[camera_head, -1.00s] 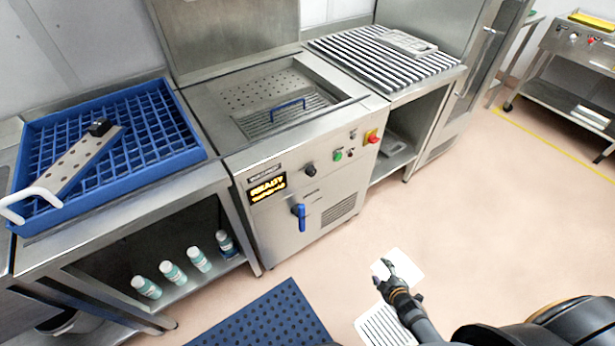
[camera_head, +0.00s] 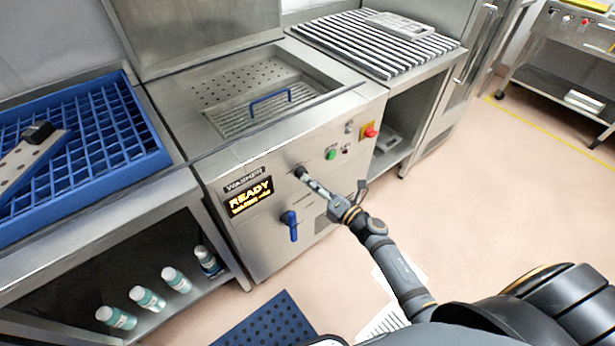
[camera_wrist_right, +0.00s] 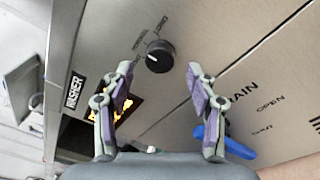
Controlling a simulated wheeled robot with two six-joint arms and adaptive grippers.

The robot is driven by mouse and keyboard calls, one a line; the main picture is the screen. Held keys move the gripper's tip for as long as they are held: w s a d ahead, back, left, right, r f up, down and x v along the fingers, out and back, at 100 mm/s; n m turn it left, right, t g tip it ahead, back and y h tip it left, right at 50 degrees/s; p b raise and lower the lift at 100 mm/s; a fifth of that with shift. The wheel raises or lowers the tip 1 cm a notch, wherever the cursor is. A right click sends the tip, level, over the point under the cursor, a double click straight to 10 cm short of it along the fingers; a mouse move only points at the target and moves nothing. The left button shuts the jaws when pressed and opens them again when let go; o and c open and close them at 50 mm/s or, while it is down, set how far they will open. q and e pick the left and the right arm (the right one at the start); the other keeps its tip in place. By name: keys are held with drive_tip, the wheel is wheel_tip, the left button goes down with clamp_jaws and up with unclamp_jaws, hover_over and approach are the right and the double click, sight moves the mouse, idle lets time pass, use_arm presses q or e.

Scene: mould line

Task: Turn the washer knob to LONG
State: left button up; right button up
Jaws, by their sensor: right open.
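The washer (camera_head: 290,240) has a steel front with a lit display (camera_head: 250,197) reading READY. Its black knob (camera_head: 300,172) is partly covered by my right gripper in the head view. In the right wrist view the black knob (camera_wrist_right: 160,56) shows whole, with a white pointer mark and small labels around it that are too small to read surely. My right gripper (camera_head: 307,180) is open. In the right wrist view its two fingers (camera_wrist_right: 160,82) stand apart on either side below the knob, not closed on it. My left gripper is not in view.
A blue drain handle (camera_head: 291,226) sits below the knob; it also shows in the wrist view (camera_wrist_right: 235,147). A green button (camera_head: 331,155) and a red switch (camera_head: 369,131) are to the right. A blue rack (camera_head: 90,150) stands on the left counter. Several bottles (camera_head: 147,298) are below.

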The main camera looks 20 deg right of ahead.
drive_tip(key=x, duration=0.2)
drive_tip(key=shift+w+a, duration=0.15)
drive_tip(key=shift+w, duration=0.1)
drive_tip(key=c, duration=1.1)
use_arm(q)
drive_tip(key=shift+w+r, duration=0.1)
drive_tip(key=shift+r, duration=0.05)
use_arm(e)
drive_tip(key=shift+c, duration=0.2)
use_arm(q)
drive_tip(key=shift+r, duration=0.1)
use_arm(e)
drive_tip(key=shift+m, duration=0.4)
use_arm(q)
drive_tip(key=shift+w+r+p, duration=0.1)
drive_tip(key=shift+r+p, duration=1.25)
drive_tip(key=shift+p, duration=0.1)
use_arm(e)
drive_tip(key=shift+m+t, duration=0.5)
drive_tip(key=shift+m, duration=4.2)
drive_tip(key=shift+f, duration=0.1)
